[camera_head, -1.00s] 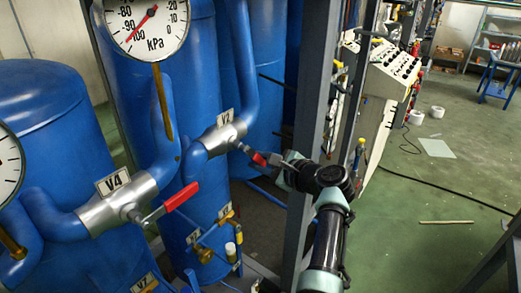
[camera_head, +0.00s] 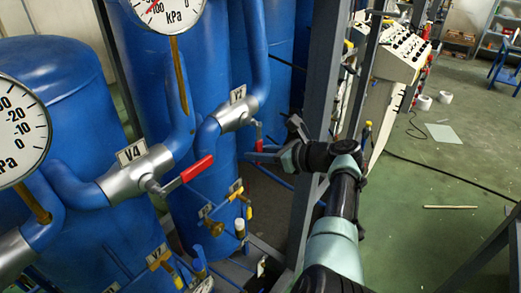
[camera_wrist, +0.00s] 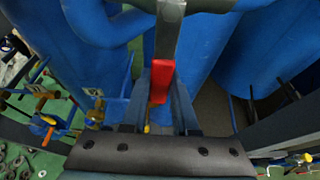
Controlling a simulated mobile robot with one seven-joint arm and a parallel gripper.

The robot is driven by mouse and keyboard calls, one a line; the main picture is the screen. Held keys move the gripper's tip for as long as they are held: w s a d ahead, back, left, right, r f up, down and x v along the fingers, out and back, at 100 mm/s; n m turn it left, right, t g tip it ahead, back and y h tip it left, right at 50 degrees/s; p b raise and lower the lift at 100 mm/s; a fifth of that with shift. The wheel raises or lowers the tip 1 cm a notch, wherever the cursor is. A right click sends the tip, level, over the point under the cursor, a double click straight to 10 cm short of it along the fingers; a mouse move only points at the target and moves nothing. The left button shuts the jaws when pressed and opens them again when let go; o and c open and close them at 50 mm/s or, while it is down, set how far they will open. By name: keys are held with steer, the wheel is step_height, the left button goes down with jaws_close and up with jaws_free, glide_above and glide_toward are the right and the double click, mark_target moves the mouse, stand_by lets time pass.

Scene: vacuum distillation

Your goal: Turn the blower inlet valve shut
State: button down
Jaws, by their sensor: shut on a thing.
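A silver valve body (camera_head: 236,117) sits in the blue pipe near the middle of the head view. Its small tag (camera_head: 238,94) is hard to read. Its lever has a red grip (camera_head: 258,146) and points down and slightly right from the valve. My gripper (camera_head: 263,156) is at this lever, coming from the right. In the wrist view the red grip (camera_wrist: 162,82) lies between the two fingers of my gripper (camera_wrist: 163,108), which are shut on it. The fingers partly hide the grip in the head view.
A second valve, V4 (camera_head: 136,174), with a red lever (camera_head: 187,173), is nearer at left. Two pressure gauges (camera_head: 18,130) (camera_head: 165,8) stand by the blue tanks. A grey upright post (camera_head: 320,110) is close behind my gripper. Open green floor (camera_head: 450,170) lies at right.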

steer(key=shift+s+f, duration=0.1)
stand_by(0.3)
steer(key=c, duration=0.7)
jaws_free()
steer(key=v, duration=1.3)
